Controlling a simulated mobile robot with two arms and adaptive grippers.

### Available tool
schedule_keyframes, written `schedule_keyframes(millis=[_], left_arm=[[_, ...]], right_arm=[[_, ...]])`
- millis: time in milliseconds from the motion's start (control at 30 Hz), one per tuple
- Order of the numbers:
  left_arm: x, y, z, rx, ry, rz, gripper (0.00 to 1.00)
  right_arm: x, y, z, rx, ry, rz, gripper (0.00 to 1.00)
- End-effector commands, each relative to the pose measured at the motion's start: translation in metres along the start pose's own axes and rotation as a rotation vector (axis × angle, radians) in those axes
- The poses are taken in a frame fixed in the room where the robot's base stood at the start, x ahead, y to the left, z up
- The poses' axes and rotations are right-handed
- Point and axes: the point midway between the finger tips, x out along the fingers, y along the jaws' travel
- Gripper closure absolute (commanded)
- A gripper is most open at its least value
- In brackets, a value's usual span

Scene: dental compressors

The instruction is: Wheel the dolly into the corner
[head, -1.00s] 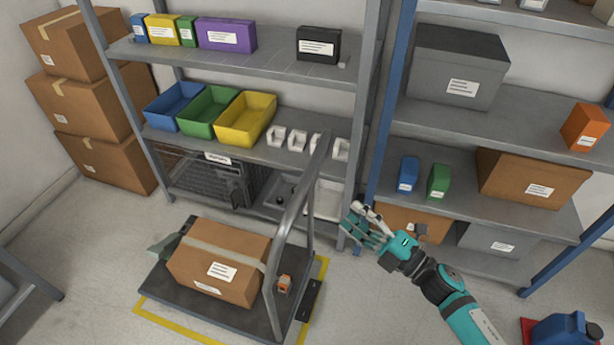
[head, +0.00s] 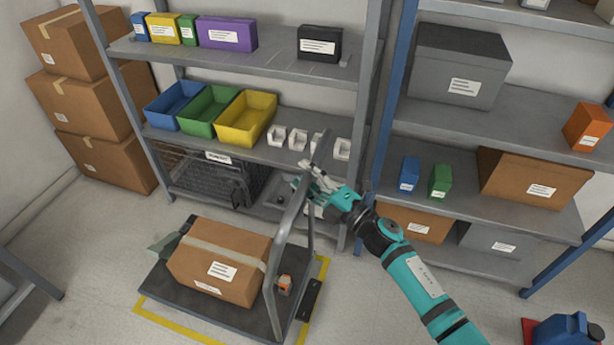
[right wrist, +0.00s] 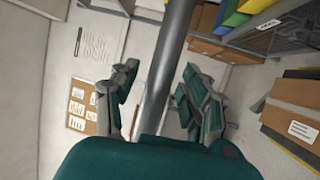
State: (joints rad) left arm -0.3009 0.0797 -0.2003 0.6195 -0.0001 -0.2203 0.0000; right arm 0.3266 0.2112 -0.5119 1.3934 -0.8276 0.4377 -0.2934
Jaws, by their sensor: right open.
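The dolly (head: 252,316) is a dark flat platform with a grey tubular push handle (head: 289,231) rising at its right end. A taped cardboard box (head: 215,265) with a white label lies on it. My right gripper (head: 308,180) is at the upper part of the handle. In the right wrist view, the handle's grey bar (right wrist: 170,65) runs between the spread, open fingers of the right gripper (right wrist: 160,95). I cannot tell whether either finger touches the bar. My left gripper is not in view.
Yellow floor tape (head: 170,325) surrounds the dolly. A grey shelf rack (head: 240,55) stands close behind it, with a blue-post rack (head: 480,120) to the right. Stacked cartons (head: 95,110) fill the far left corner. A blue canister (head: 560,332) is at lower right.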

Motion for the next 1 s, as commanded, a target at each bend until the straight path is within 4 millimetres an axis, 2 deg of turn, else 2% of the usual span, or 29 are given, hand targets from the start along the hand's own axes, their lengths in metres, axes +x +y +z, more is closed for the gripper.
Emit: schedule_keyframes(millis=[133, 400, 500, 1000], left_arm=[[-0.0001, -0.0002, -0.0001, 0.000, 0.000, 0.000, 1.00], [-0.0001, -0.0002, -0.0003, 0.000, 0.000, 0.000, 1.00], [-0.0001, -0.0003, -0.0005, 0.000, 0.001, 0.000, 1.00], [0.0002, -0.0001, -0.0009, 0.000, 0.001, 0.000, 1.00]], right_arm=[[-0.0001, 0.0002, -0.0001, 0.000, 0.000, 0.000, 0.55], [-0.0004, 0.0002, 0.0000, 0.000, 0.000, 0.000, 0.90], [-0.0004, 0.0002, 0.0000, 0.000, 0.000, 0.000, 1.00], [-0.0005, 0.0001, 0.0001, -0.002, 0.001, 0.000, 1.00]])
